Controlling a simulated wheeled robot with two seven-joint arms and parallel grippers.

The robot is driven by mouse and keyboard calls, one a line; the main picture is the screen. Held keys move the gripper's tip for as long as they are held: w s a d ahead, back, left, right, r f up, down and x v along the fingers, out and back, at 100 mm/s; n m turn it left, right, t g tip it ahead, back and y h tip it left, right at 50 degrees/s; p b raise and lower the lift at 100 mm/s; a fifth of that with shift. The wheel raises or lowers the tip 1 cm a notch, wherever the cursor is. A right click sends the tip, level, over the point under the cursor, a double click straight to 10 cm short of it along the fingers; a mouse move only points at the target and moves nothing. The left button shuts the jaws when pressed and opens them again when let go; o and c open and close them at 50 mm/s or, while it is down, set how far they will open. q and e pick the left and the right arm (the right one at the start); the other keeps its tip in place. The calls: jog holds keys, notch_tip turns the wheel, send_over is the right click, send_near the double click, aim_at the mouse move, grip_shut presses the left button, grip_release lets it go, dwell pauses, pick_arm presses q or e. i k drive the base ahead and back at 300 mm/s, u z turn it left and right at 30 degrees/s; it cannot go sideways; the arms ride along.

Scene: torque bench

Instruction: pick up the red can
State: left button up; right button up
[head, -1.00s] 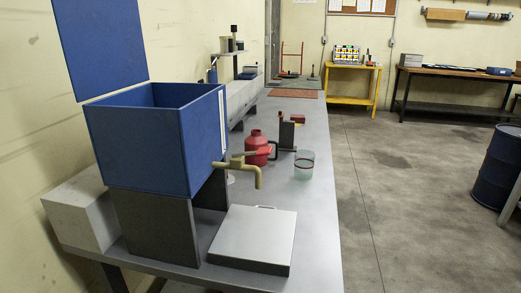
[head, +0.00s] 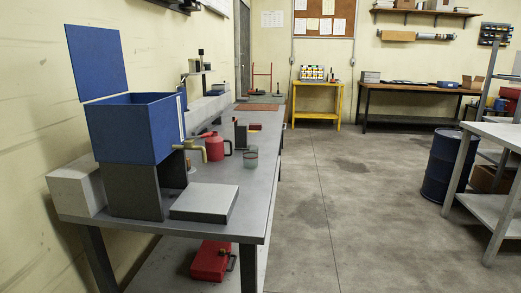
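The red can (head: 215,148) stands upright on the long grey bench, behind the brass tap (head: 190,147) of the blue tank. It has a dark handle on its right side, and the tap hides part of its left. Neither of my grippers is in view.
The blue tank (head: 130,130) rests on dark supports at the bench's near left, with a flat grey plate (head: 204,203) beside it. A red toolbox (head: 211,261) sits on the lower shelf. A blue drum (head: 440,165) stands right; the middle floor is clear.

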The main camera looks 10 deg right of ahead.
aim_at(214, 144)
jog(key=z, duration=1.1)
jog(key=i, duration=4.6)
jog(key=u, duration=4.6)
